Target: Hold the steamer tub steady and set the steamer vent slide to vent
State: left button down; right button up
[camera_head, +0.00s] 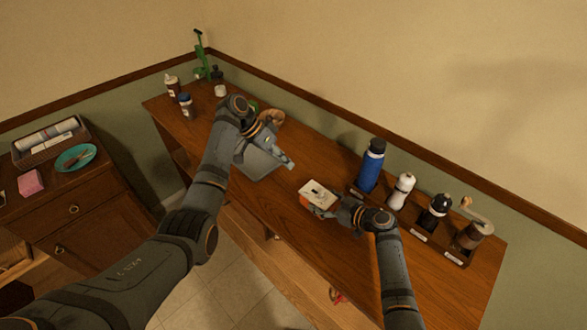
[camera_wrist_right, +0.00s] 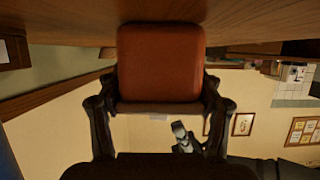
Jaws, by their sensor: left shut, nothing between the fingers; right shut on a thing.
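The steamer tub (camera_head: 316,193), with a pale lid and orange-red sides, sits on the wooden counter near its front edge. A small dark mark shows on the lid; the vent slide's position is too small to read. My right gripper (camera_head: 334,211) is shut on the tub from the right. In the right wrist view the tub's orange-red side (camera_wrist_right: 161,62) lies between the two fingers. My left gripper (camera_head: 290,164) is shut and empty, above and left of the tub and apart from it.
A grey tray or basin (camera_head: 262,166) lies under my left arm. A blue bottle (camera_head: 371,167), white shaker (camera_head: 401,191), black grinder (camera_head: 435,212) and crank mill (camera_head: 469,236) stand in a row at right. Small bottles (camera_head: 186,104) stand at the far left end.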

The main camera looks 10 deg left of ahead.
dwell(0.3)
jog(key=o, duration=1.4)
jog(key=v, duration=1.1)
jog(key=shift+f, duration=0.15)
jog(key=shift+s+d+r, duration=0.3)
jog(key=shift+d, duration=0.1)
jog(key=shift+f, duration=0.1)
